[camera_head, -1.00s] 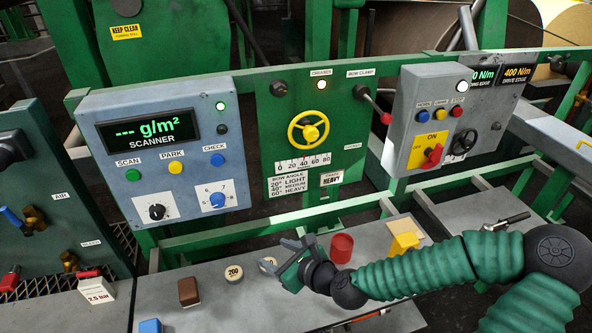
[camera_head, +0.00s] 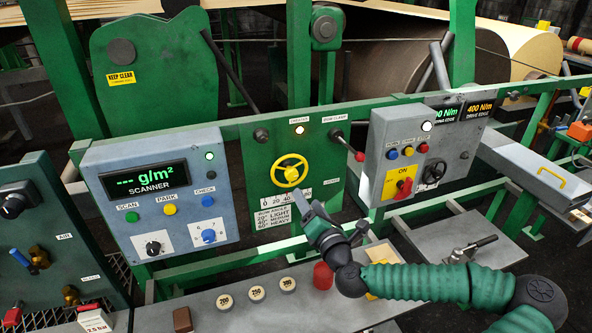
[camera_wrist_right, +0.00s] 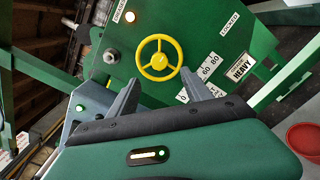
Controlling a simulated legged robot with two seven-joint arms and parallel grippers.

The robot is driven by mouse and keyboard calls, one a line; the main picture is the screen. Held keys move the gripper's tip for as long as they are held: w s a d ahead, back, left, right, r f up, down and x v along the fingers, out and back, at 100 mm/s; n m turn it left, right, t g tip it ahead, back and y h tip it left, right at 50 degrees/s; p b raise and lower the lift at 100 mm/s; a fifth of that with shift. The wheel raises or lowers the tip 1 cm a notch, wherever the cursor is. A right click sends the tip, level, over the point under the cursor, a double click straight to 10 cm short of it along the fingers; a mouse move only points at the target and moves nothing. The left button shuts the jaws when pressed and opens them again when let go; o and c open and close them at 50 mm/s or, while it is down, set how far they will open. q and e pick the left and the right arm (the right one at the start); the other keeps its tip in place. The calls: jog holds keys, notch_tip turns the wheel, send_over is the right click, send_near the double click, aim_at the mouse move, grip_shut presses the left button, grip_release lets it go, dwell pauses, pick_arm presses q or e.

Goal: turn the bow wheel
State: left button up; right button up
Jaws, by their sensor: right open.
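The yellow three-spoked bow wheel (camera_head: 290,171) is mounted on the green panel (camera_head: 258,163), above the angle scale. In the right wrist view the wheel (camera_wrist_right: 159,58) appears just beyond and between my fingertips, with its whole rim clear. My right gripper (camera_head: 308,206) is in front of the panel, below and slightly right of the wheel, and covers part of the scale and labels. In the wrist view its two grey fingers (camera_wrist_right: 160,90) are spread, with nothing between them. I see no contact with the wheel. My left gripper is not in view.
A red-knobbed lever (camera_head: 359,156) juts out right of the wheel, beside the grey control box (camera_head: 377,130). The scanner box (camera_head: 110,213) stands left. Below are a red cylinder (camera_head: 322,277), a yellow block (camera_head: 380,254) and several round weights, including one marked 250 (camera_head: 257,293).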

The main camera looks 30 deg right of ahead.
aim_at(293, 178)
jog(key=p+x, duration=0.1)
jog(key=x, duration=0.9)
jog(key=shift+a+f, duration=0.1)
jog(key=shift+a, duration=0.05)
jog(key=shift+w, duration=0.4)
jog(key=shift+f, duration=0.1)
grip_shut()
